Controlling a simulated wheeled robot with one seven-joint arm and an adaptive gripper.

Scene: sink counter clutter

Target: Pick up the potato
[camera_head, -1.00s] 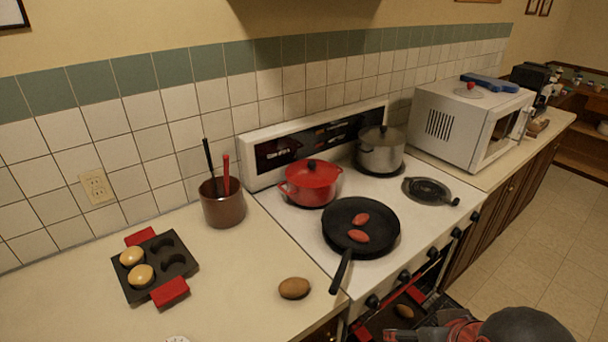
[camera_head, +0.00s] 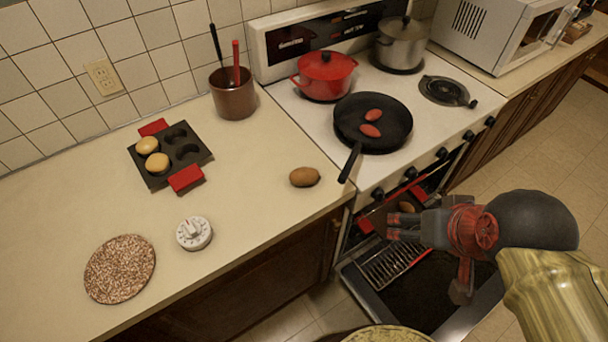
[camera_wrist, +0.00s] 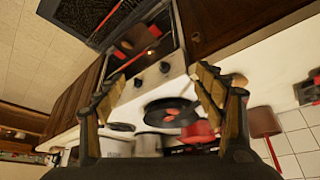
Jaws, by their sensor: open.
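A brown potato (camera_head: 304,177) lies on the counter near its right end, just left of the stove and the pan handle.
A black pan (camera_head: 372,124) with two reddish items, a red pot (camera_head: 325,76) and a steel pot (camera_head: 401,45) stand on the stove. A muffin tin (camera_head: 168,154), white timer (camera_head: 194,233) and round cork mat (camera_head: 120,269) lie on the counter. The oven door (camera_head: 440,300) is down.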

